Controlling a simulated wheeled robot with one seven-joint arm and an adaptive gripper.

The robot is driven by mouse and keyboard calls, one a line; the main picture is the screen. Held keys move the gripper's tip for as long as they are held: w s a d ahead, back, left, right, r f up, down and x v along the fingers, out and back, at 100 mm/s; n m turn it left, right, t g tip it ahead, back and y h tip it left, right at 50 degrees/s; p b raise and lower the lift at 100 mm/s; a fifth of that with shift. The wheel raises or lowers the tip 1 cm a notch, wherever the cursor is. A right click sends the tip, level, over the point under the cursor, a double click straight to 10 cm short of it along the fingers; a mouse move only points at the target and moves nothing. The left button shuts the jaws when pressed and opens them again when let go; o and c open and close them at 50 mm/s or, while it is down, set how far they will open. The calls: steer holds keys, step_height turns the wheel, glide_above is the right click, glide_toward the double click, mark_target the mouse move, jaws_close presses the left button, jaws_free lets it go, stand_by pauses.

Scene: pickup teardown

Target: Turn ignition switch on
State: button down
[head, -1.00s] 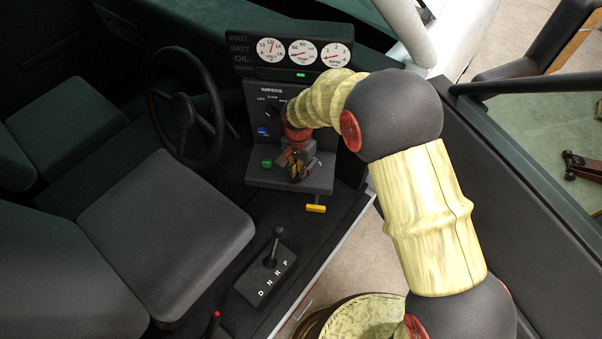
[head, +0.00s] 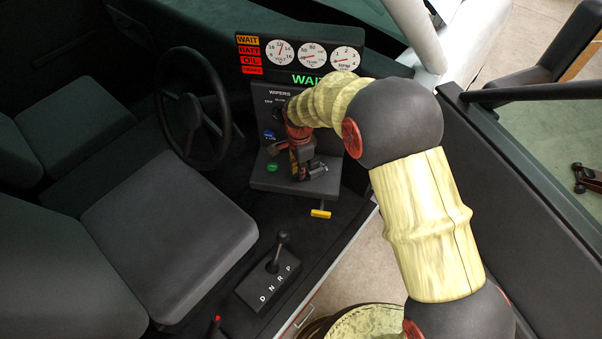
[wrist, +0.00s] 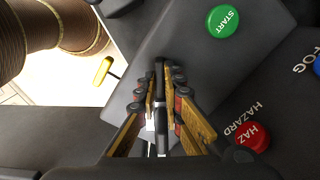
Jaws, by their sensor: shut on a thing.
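My gripper (head: 308,168) is at the small dark shelf of the console, right of the green START button (head: 271,168). In the wrist view my gripper (wrist: 161,72) has its fingers closed on a narrow dark ignition switch (wrist: 159,84), mostly hidden between them. The switch's angle is hard to read. The dash panel (head: 300,54) shows WAIT, BATT and OIL lit in orange and red at its left. A green WAIT text (head: 308,79) is lit on the display below the gauges.
A red HAZ button (wrist: 253,138) and the START button (wrist: 223,21) are near the fingers. A yellow-handled pull (head: 320,213) hangs below the shelf. The steering wheel (head: 228,125) is to the left, the gear selector (head: 280,255) below, the door at the right.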

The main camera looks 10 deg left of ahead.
steer(key=shift+w+a+m, duration=0.2)
steer(key=shift+m, duration=0.2)
steer(key=shift+w+r+m, duration=0.1)
steer(key=shift+w+m, duration=0.05)
steer(key=shift+m, duration=0.25)
steer(key=c, duration=1.9)
jaws_free()
step_height(320, 180, up, 12)
steer(key=shift+f, duration=0.1)
